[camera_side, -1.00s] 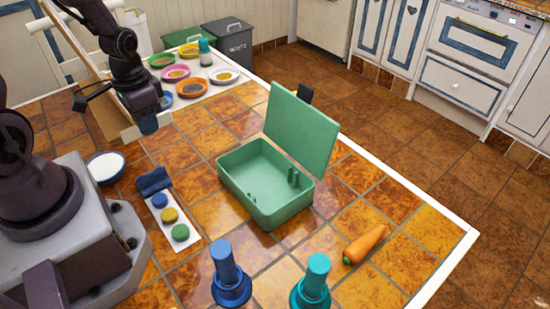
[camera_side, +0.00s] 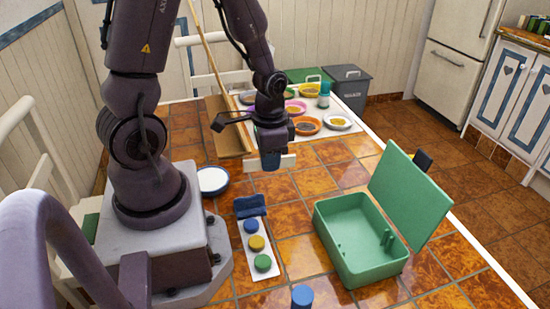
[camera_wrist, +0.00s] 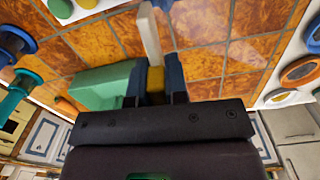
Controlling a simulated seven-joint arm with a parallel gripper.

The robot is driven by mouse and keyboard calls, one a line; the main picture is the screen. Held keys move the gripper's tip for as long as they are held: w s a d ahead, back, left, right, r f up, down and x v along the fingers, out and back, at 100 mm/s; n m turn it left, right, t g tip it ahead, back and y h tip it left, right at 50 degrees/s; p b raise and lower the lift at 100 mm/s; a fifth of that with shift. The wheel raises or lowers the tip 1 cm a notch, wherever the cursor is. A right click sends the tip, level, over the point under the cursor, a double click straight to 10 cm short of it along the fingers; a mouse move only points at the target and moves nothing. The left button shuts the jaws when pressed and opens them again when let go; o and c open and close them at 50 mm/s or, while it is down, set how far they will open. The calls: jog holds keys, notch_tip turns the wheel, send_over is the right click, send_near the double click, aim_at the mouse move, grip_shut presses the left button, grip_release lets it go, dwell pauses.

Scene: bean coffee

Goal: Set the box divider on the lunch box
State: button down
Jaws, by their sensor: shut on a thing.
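The green lunch box (camera_side: 350,262) stands on the tiled table with its lid raised at the right. Its inside looks empty apart from small upright posts near its right wall. My gripper (camera_side: 271,160) is above the table, to the left of and behind the box. It is shut on a cream strip, seemingly the box divider (camera_side: 287,161), which sticks out on both sides of the blue fingers. In the wrist view, the divider (camera_wrist: 149,35) extends from between the fingers (camera_wrist: 154,88), and part of the lunch box (camera_wrist: 100,86) shows to the left. The fingers hide the divider's middle.
A white panel with coloured buttons (camera_side: 257,243) and a white bowl (camera_side: 213,180) lie left of the box. Several bowls of food, including an orange one (camera_side: 307,125), stand behind my gripper. Open tiles lie between gripper and box.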

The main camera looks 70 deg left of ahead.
jog(key=w+d+f+m, duration=0.1)
jog(key=w+d+m, duration=0.2)
jog(key=w+d, duration=0.75)
jog(key=n, duration=0.4)
send_over(361, 256)
jog(key=shift+r, duration=0.35)
jog(key=shift+f, duration=0.1)
jog(key=shift+f, duration=5.4)
jog(key=shift+f, duration=0.3)
jog(key=c, duration=1.4)
grip_release()
